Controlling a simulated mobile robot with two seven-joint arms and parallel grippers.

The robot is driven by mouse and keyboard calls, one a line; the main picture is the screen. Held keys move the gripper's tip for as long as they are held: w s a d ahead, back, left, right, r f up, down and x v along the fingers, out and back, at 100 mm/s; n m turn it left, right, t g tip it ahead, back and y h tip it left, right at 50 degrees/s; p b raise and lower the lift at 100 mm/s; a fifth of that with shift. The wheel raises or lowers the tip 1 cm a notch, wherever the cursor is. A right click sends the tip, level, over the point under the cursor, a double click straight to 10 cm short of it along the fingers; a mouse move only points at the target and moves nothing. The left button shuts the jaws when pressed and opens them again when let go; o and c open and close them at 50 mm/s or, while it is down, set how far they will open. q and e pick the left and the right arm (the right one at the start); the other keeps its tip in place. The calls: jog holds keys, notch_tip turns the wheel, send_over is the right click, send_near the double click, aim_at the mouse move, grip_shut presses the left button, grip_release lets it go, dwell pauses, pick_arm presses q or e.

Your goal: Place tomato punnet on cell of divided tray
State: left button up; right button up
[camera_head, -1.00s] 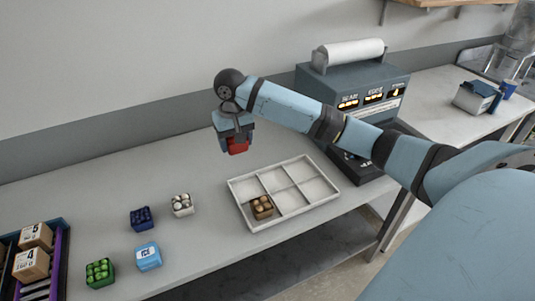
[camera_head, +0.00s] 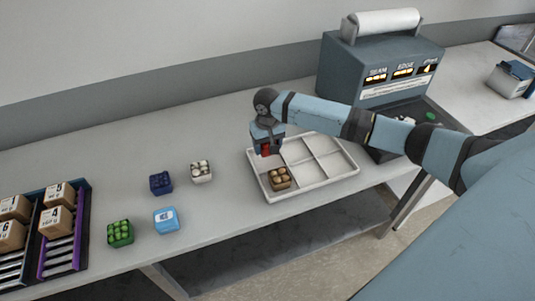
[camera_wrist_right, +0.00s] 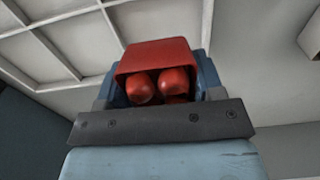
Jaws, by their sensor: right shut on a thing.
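The tomato punnet (camera_wrist_right: 158,55) is a red box with round red tomatoes, held in my right gripper (camera_head: 266,148). In the head view the punnet shows as a small red patch (camera_head: 265,151) between the fingers. The gripper is over the back left cell of the white divided tray (camera_head: 322,184); I cannot tell whether the punnet touches the tray floor. A punnet of brown round items (camera_head: 280,178) sits in the front left cell. The other cells in view look empty. In the wrist view the tray dividers (camera_wrist_right: 52,52) show at the upper left. My left gripper is not in view.
Left of the tray stand a white punnet (camera_head: 201,171), a dark blue punnet (camera_head: 160,183), a blue ice pack (camera_head: 166,220) and a green punnet (camera_head: 120,233). A rack with boxes (camera_head: 68,232) is at far left. A sealing machine (camera_head: 375,70) stands behind right.

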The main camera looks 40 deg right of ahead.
aim_at(267, 160)
jog(key=shift+f, duration=2.3)
jog(key=shift+f, duration=0.1)
jog(key=o, duration=0.7)
jog(key=shift+c, duration=0.2)
notch_tip(267, 160, up, 12)
jog(key=shift+r, duration=0.15)
